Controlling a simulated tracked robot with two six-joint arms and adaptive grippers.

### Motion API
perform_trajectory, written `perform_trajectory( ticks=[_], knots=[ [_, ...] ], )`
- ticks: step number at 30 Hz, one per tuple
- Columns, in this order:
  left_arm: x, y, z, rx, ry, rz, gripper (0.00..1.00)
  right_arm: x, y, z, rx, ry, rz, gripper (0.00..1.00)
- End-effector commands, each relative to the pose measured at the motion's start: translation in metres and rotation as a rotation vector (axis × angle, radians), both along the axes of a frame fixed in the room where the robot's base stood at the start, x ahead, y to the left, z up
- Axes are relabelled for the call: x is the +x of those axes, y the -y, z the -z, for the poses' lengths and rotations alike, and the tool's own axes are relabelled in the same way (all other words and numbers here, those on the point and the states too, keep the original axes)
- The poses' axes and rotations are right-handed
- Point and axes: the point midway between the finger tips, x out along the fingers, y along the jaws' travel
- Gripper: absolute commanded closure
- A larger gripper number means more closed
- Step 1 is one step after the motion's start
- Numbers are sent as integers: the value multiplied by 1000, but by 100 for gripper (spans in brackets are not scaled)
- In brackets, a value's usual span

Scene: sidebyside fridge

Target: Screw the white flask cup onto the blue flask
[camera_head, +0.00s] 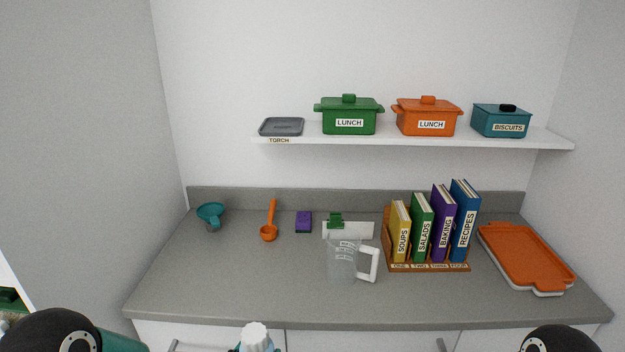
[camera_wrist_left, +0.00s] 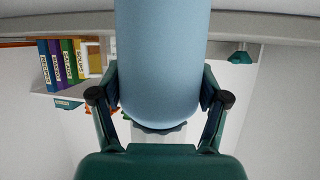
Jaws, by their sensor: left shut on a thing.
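The blue flask (camera_wrist_left: 162,60) fills the middle of the left wrist view, between the fingers of my left gripper (camera_wrist_left: 160,98), which is shut on it. That view is upside down. Whether the cup is seated or turned tight on the flask cannot be told. My right gripper is not in view.
The grey counter (camera_head: 220,290) has free room at its front left. A clear jug (camera_head: 342,262), a rack of books (camera_head: 430,266) and an orange board (camera_head: 528,255) stand on it. A teal funnel (camera_head: 211,212) is at the back left. A shelf (camera_head: 400,142) holds several pots.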

Motion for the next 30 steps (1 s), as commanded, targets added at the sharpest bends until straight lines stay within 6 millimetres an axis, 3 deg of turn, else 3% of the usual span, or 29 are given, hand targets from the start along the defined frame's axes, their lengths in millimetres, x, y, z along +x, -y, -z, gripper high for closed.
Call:
perform_trajectory(
  ticks=[3,6,12,30],
  knots=[
    [4,-24,17,1,5,-113,95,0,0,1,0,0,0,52],
    [10,-47,9,0,13,-187,95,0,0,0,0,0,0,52],
    [17,-76,-6,-1,12,-247,95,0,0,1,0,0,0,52],
    [18,-75,-8,-2,8,-222,95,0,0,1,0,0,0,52]
  ],
)
